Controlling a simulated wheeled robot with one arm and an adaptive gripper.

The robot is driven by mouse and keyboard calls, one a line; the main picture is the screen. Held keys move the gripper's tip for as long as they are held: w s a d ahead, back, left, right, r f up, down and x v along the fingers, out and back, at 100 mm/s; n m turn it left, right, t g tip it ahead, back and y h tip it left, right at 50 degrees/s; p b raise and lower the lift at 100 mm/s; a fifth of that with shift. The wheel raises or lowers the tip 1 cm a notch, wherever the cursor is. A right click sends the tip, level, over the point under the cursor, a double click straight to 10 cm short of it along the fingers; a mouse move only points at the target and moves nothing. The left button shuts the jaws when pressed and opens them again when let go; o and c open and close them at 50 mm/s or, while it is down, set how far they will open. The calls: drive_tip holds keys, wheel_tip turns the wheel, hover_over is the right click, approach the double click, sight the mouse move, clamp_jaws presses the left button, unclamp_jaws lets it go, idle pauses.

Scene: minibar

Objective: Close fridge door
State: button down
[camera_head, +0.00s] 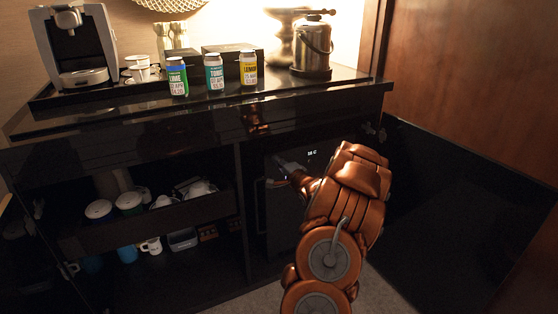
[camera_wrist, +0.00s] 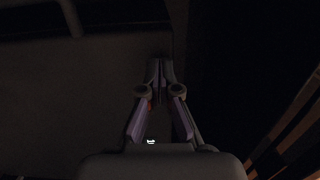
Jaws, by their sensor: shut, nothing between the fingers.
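The dark fridge door (camera_head: 283,215) is in the right bay of the black cabinet, with a small lit display (camera_head: 311,153) near its top. My arm covers its right side, and I cannot tell whether it stands ajar. My gripper (camera_head: 279,161) is at the upper left part of the fridge front. In the wrist view its fingers (camera_wrist: 159,65) are shut together with nothing between them. A flat dark grey surface fills the left of that view, beside the fingertips. The picture is too dark to tell whether they touch it.
An open black cabinet door (camera_head: 455,215) stands at the right. Several cans, including a yellow one (camera_head: 248,68), a coffee machine (camera_head: 78,48) and a metal bucket (camera_head: 312,48) are on the countertop. A drawer (camera_head: 155,225) with cups stands out at the left.

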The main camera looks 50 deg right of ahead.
drive_tip(key=p+v, duration=0.2)
drive_tip(key=v, duration=1.1)
drive_tip(key=shift+a+f, duration=0.15)
drive_tip(key=shift+a, duration=0.05)
drive_tip(key=w+a+r+n+g+y+p, duration=0.2)
drive_tip(key=w+a+r+n+g+p, duration=0.35)
drive_tip(key=a+p, duration=0.2)
drive_tip(key=s+a+r+n+g+p, duration=0.2)
drive_tip(key=a+r+n+g+p, duration=0.35)
drive_tip(key=a+r+p, duration=0.6)
drive_tip(key=s+a+r+n+g+y+p, duration=0.1)
drive_tip(key=s+a+r+n+g+p, duration=0.1)
drive_tip(key=s+a+r, duration=0.3)
drive_tip(key=s+a+r+n+g+y+p, duration=0.1)
drive_tip(key=s+a+r+n+g+p, duration=0.2)
drive_tip(key=s+a, duration=1)
drive_tip(key=s+a+r+n+g+y+p, duration=0.1)
drive_tip(key=s+a+r+n+g+p, duration=0.1)
drive_tip(key=s+a+r+n, duration=0.3)
drive_tip(key=s+a+r+p, duration=0.1)
drive_tip(key=s+a+r, duration=0.2)
drive_tip(key=s+a, duration=0.2)
drive_tip(key=shift+a+r+n+g+y+p, duration=0.3)
drive_tip(key=shift+a+r+g+y+p, duration=0.1)
drive_tip(key=shift+a, duration=0.15)
